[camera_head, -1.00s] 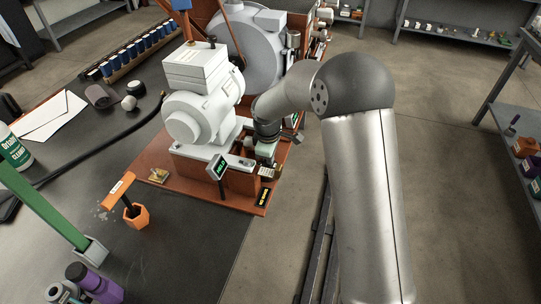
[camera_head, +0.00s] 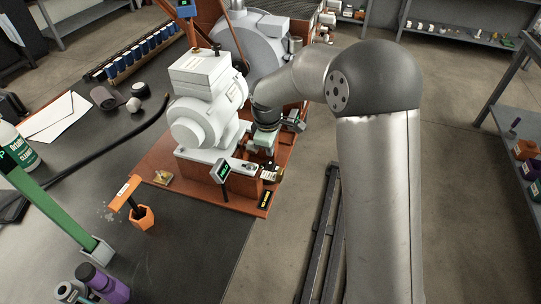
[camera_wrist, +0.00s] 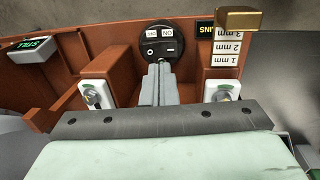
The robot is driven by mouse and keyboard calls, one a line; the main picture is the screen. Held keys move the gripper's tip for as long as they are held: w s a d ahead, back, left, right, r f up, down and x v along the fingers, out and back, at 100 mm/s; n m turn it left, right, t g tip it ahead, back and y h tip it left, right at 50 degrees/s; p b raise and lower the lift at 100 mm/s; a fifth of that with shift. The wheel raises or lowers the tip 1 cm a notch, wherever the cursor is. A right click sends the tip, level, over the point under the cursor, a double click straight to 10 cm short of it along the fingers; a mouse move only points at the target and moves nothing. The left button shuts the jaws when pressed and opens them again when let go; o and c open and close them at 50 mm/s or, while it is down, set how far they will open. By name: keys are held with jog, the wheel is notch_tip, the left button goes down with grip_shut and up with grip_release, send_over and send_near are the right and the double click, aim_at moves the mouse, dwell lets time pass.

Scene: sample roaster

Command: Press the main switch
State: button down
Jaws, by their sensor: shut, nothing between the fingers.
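The main switch (camera_wrist: 160,42) is a round black piece with white OFF and ON labels, on the brown frame of the roaster at the top middle of the wrist view. My gripper (camera_wrist: 161,70) is shut and empty, its grey fingers together and pointing at the lower part of the switch. I cannot tell whether the tips touch it. In the head view, my gripper's pale green body (camera_head: 263,141) is beside the roaster (camera_head: 205,105). The switch and fingertips cannot be made out there.
A brass block (camera_wrist: 240,20) and millimetre labels are at upper right. A small display (camera_head: 222,171) stands at the roaster's front.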

notch_tip(320, 180, up, 6)
jog(key=shift+s, duration=0.35)
jog(key=d+y+p, duration=0.1)
jog(key=w+d+y+p, duration=0.1)
jog(key=d+y, duration=0.1)
jog(key=shift+r, duration=0.15)
dwell(0.3)
send_near(270, 164)
jog(key=p+x, duration=0.1)
jog(key=x, duration=0.4)
jog(key=shift+a, duration=0.2)
jog(key=shift+w+f, duration=0.15)
jog(key=shift+f, duration=0.55)
